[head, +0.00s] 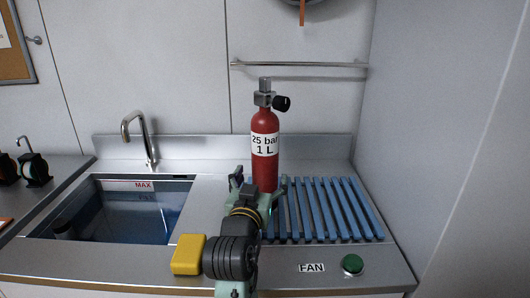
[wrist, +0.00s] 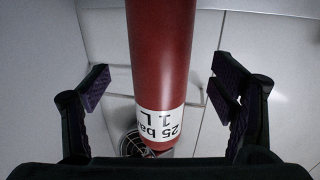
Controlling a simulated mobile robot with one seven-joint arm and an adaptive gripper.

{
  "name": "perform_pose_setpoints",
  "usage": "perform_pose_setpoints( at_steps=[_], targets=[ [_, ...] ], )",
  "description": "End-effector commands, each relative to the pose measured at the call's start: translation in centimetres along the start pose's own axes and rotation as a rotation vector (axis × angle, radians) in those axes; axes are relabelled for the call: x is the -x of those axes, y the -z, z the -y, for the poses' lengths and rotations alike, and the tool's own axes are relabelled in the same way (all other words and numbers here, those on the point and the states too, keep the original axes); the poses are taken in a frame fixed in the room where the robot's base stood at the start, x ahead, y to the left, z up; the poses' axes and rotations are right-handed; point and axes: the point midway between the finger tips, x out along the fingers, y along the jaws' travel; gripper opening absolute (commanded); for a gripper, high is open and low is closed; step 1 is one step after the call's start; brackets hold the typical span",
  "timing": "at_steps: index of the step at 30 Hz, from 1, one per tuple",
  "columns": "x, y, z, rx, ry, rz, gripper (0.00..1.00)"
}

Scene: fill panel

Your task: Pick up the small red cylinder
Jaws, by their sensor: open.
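The small red cylinder (head: 265,172) stands upright on the steel counter at the left end of the blue slatted rack. It has a white label reading "25 bar 1 L", a metal valve and a black knob on top. My gripper (head: 258,188) is open in front of its lower half, and hides its base. In the wrist view the red cylinder (wrist: 160,55) passes between the two spread fingers of my gripper (wrist: 165,88), with a visible gap on each side. Its label appears upside down there.
A blue slatted rack (head: 335,205) lies right of the cylinder. A sink (head: 115,222) with a tap (head: 140,135) is at the left. A green button (head: 353,263) marked FAN sits on the front edge. A rail (head: 300,64) runs along the back wall, and a side wall closes the right.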

Motion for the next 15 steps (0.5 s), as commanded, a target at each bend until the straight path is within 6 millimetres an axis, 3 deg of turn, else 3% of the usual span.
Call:
perform_pose_setpoints(
  at_steps=[15],
  targets=[
    [-5.5,0.1,0.0,0.001,-0.001,0.0,0.79]
  ],
)
